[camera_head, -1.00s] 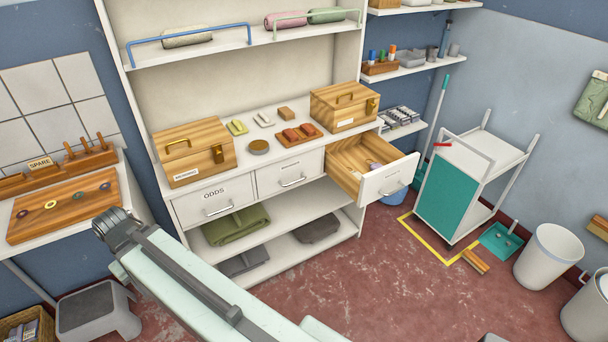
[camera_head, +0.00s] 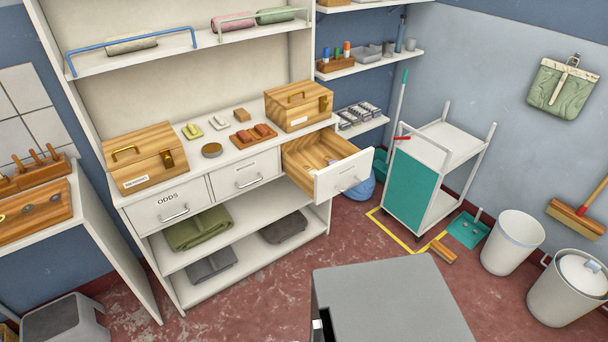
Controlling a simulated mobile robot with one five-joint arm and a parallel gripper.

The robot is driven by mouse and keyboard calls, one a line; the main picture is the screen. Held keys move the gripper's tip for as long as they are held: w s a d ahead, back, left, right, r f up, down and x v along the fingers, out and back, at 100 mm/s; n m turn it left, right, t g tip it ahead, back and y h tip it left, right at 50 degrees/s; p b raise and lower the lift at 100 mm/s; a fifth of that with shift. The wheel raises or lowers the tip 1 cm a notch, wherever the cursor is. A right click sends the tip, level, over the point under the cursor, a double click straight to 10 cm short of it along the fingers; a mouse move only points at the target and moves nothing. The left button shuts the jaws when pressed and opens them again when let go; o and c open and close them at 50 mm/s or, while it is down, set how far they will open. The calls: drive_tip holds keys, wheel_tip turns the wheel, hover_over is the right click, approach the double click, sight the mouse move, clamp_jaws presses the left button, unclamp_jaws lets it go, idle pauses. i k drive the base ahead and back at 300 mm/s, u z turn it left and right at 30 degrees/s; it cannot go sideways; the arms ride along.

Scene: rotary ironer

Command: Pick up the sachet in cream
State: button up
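No cream sachet can be made out for certain. A small pale item (camera_head: 219,122) lies on the cabinet top beside a yellow-green one (camera_head: 193,131); they are too small to identify. The right-hand drawer (camera_head: 343,175) of the cabinet is pulled open, with a small purplish and pale item (camera_head: 332,162) inside, partly hidden by the drawer front. My gripper's fingers are not in view. A large grey block fills the bottom middle of the view; I cannot tell if it is part of me.
Two wooden boxes (camera_head: 145,158) (camera_head: 299,106) stand on the cabinet top, with a round tin (camera_head: 212,150) and a tray of reddish blocks (camera_head: 254,136) between them. A trolley (camera_head: 418,180) and a white bin (camera_head: 513,243) stand to the right. Red floor (camera_head: 262,290) is clear before the cabinet.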

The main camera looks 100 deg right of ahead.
sight(310, 172)
drive_tip(key=z, duration=0.05)
drive_tip(key=k, duration=1.55)
drive_tip(key=z, duration=1.5)
drive_tip(key=i, duration=1.5)
drive_tip(key=u, duration=0.05)
